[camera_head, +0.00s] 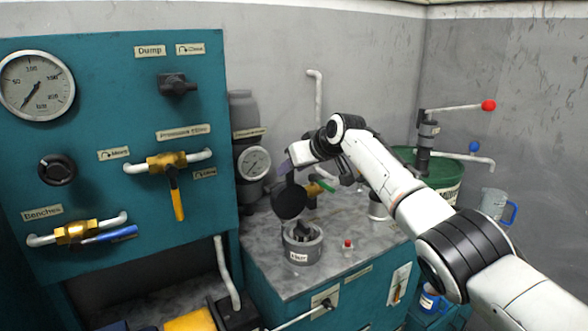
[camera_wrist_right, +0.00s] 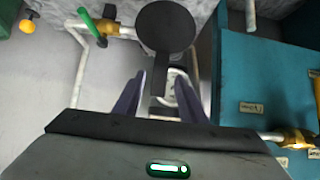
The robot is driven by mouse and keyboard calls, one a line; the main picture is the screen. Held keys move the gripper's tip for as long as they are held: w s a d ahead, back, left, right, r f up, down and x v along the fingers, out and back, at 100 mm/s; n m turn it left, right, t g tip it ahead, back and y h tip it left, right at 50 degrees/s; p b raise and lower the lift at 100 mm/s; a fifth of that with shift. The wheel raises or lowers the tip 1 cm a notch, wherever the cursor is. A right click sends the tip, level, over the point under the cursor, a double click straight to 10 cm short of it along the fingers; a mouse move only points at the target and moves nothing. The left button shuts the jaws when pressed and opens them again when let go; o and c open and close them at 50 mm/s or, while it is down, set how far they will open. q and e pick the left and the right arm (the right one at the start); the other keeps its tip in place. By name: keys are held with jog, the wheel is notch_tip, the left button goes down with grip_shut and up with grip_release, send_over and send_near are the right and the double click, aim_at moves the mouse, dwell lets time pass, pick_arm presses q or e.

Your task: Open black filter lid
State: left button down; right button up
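The black filter lid (camera_head: 290,203) is a round disc with a narrow handle. It stands tilted up above the grey filter body (camera_head: 302,243), whose top shows open. In the right wrist view the lid (camera_wrist_right: 166,27) is at the top, its handle pointing back between the fingers. My right gripper (camera_wrist_right: 159,76) has its fingers spread either side of the handle, with gaps showing. In the head view my right gripper (camera_head: 287,166) is just above the lid; its fingertips are small there. Whether the lid is hinged to the body is hard to tell. My left gripper is not in view.
The teal panel (camera_head: 120,80) with gauges and valves stands left. A pipe valve with a green handle (camera_head: 326,186) is close behind the lid. A small red-topped item (camera_head: 348,245) sits right of the filter. A green drum (camera_head: 440,172) stands at the back right.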

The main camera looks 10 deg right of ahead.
jog(key=shift+f, duration=0.2)
jog(key=shift+s, duration=0.1)
jog(key=b+v, duration=0.2)
jog(key=v, duration=0.8)
jog(key=shift+b, duration=0.35)
jog(key=shift+r, duration=0.15)
